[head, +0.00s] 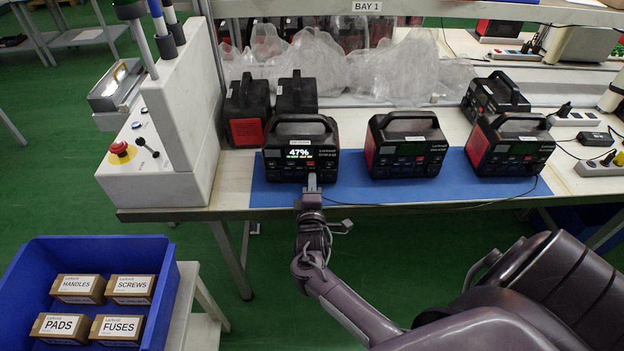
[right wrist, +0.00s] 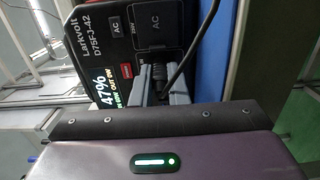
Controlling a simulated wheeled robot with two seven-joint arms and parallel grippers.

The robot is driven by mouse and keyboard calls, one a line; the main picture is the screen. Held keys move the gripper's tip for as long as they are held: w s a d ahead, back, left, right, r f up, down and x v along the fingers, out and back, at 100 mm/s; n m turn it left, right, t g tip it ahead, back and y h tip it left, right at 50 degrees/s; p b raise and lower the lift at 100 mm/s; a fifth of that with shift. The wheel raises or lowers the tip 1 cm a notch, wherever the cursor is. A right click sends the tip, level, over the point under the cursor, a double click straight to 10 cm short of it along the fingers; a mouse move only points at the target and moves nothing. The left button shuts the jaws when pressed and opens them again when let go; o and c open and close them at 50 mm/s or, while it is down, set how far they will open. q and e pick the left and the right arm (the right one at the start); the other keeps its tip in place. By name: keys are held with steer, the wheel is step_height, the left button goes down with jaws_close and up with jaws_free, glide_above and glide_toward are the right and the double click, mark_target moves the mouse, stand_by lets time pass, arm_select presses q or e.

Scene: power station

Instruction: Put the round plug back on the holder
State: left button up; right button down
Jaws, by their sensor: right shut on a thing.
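A black power station (head: 301,136) with a lit 47% display stands on the blue mat at the bench front. My right gripper (head: 311,184) is at its front face, below the display. In the right wrist view, the gripper (right wrist: 160,88) is shut on a dark ribbed plug (right wrist: 157,72), with a black cable leading off it. The plug is against or very near the station's front panel (right wrist: 115,50); I cannot tell whether it is seated in a socket. I cannot make out the holder for certain. My left gripper is not in view.
Two more stations, one in the middle (head: 406,146) and one at right (head: 510,146), stand on the blue mat (head: 352,190). A thin cable runs along the mat's front. A grey control box (head: 180,130) stands left. A blue crate (head: 60,250) holds small boxes.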

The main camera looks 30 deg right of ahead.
steer(key=shift+s+a, duration=0.15)
steer(key=shift+s, duration=0.05)
stand_by(0.5)
steer(key=shift+p+v, duration=1.25)
steer(key=shift+v, duration=0.6)
